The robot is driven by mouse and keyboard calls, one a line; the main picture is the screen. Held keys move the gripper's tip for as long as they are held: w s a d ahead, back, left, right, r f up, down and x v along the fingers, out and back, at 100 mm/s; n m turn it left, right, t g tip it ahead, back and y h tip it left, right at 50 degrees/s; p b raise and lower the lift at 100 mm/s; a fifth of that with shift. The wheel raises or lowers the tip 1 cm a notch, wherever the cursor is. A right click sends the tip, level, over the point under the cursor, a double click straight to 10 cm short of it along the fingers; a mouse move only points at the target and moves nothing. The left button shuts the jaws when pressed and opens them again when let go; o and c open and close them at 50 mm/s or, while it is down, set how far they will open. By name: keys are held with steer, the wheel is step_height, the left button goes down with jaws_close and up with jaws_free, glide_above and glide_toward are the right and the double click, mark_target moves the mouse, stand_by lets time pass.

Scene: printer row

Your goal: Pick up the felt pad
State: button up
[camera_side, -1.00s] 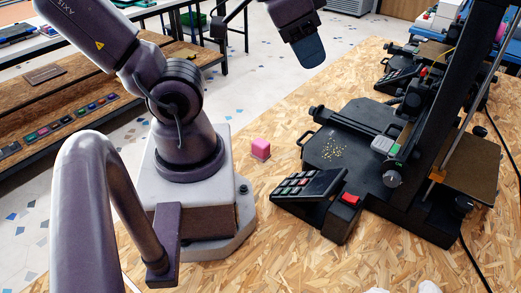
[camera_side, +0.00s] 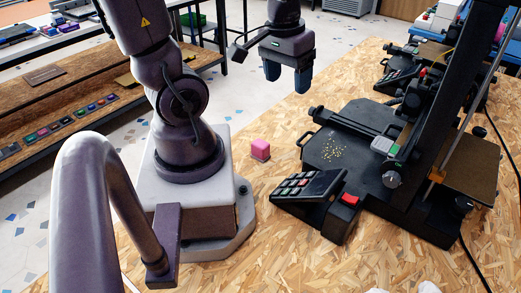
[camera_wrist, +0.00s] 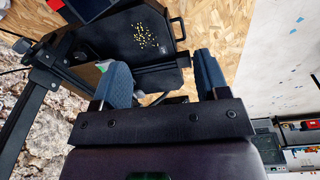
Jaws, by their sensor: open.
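A small pink block (camera_side: 260,149) lies on the chipboard table between my base and the printer. It may be the felt pad; I see no other likely piece, but I cannot tell its material. My gripper (camera_side: 287,78) is open and empty, its two blue fingers pointing down. It hangs well above the block in the side view, clear of everything. In the wrist view my gripper (camera_wrist: 160,75) has nothing between its fingers, and the printer's bed lies beyond them. The pink block does not show in the wrist view.
A black printer bed (camera_side: 345,148) with yellow bits on it stands to the right of the block. Its keypad (camera_side: 300,186) and red button (camera_side: 350,199) are at the front. The printer's upright (camera_side: 450,90) rises at right. Bare chipboard surrounds the block.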

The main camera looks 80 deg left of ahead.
steer(key=s+a+f+n+g+h, duration=0.1)
steer(key=s+a+f+n+g, duration=0.15)
steer(key=a+f+n, duration=0.35)
steer(key=n+t, duration=0.1)
steer(key=n, duration=1.2)
glide_above(260, 142)
step_height(260, 142, down, 7)
steer(key=shift+y, duration=0.3)
steer(key=shift+f, duration=6.2)
steer(key=shift+c, duration=0.5)
steer(key=c, duration=0.9)
